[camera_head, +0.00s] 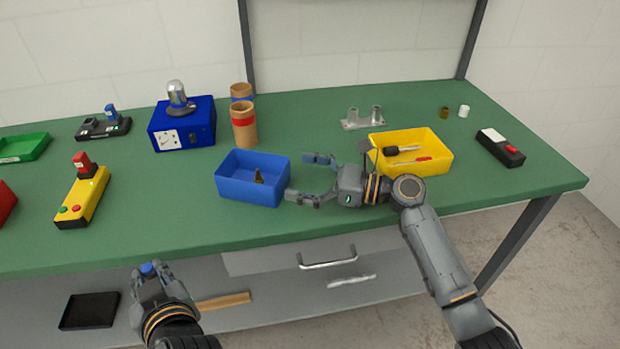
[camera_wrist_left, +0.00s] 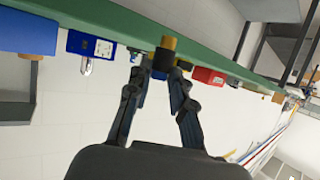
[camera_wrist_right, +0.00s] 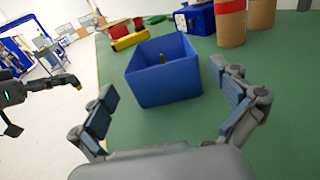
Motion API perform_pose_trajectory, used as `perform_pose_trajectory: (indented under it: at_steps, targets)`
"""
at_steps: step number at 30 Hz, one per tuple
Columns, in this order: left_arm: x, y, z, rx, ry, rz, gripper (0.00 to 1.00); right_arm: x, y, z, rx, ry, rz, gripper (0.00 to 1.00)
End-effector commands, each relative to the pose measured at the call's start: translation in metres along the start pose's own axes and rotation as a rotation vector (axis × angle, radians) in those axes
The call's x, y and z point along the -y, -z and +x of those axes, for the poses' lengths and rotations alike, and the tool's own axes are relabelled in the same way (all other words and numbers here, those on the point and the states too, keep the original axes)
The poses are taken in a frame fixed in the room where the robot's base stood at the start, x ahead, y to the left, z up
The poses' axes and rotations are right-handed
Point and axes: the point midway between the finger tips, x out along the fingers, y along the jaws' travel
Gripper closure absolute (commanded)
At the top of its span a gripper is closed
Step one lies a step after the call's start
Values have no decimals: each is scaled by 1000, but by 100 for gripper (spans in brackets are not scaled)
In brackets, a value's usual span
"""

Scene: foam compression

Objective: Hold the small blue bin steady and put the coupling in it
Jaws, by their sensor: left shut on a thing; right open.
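The small blue bin (camera_head: 236,188) stands upright on the green bench near its front edge. It also shows ahead in the right wrist view (camera_wrist_right: 166,85), with a small brownish piece (camera_head: 259,177) inside. My right gripper (camera_head: 305,178) is open and empty just right of the bin, fingers pointing at it, apart from its wall.
A yellow bin (camera_head: 440,163) with tools stands behind my right wrist. Two cardboard tubes (camera_head: 244,128) and a blue device box (camera_head: 183,137) stand behind the bin. A yellow control box (camera_head: 82,200) lies to the left. The bench between it and the bin is clear.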

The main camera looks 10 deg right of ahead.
Motion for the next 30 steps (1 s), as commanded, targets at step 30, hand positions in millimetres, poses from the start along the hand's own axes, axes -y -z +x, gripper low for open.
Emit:
perform_pose_trajectory:
  at_steps: [30]
  targets:
    - [0, 6, -2, 0, 0, 0, 100, 0, 0, 86, -1, -1, -1, 24]
